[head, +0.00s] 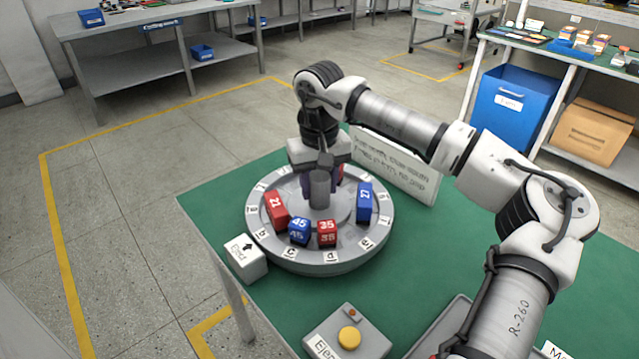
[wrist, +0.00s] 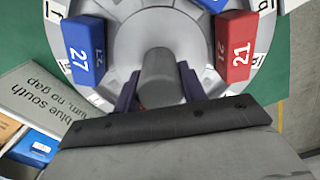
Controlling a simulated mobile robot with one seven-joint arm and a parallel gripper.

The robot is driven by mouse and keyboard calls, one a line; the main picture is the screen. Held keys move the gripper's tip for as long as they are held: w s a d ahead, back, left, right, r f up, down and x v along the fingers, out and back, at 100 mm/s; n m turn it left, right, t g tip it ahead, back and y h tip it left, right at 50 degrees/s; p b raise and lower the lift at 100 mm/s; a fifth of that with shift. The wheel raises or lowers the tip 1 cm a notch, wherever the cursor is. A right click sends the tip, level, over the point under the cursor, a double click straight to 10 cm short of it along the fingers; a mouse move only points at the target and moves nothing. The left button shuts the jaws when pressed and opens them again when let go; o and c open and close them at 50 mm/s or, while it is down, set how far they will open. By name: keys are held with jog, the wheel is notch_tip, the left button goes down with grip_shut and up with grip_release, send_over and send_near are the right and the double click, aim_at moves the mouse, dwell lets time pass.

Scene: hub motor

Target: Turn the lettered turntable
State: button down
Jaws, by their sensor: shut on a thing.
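The round grey turntable (head: 330,256) stands on the green table, with small lettered tags around its rim. Its raised centre carries a grey upright knob (head: 319,190); the knob also shows in the wrist view (wrist: 158,70). My gripper (head: 320,178) points down over the centre, its dark fingers shut on both sides of the knob. On the ring stand a red block 21 (head: 276,211), a blue block 45 (head: 299,232), a red block 35 (head: 327,233) and a blue block 27 (head: 365,203). Part of another red block shows behind the fingers.
A white marker with an arrow (head: 246,258) stands at the turntable's front left. A grey box with a yellow button (head: 348,338) is at the front. A white text sign (head: 397,165) stands behind, partly hidden by my arm. A grey tray (head: 440,330) lies at front right.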

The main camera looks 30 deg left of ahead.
jog(key=shift+w+r, duration=0.1)
jog(key=shift+r, duration=0.05)
dwell(0.4)
jog(key=c, duration=0.8)
grip_release()
jog(key=shift+n, duration=0.3)
notch_tip(320, 180, up, 14)
jog(key=shift+f+b, duration=0.15)
jog(key=shift+b, duration=0.15)
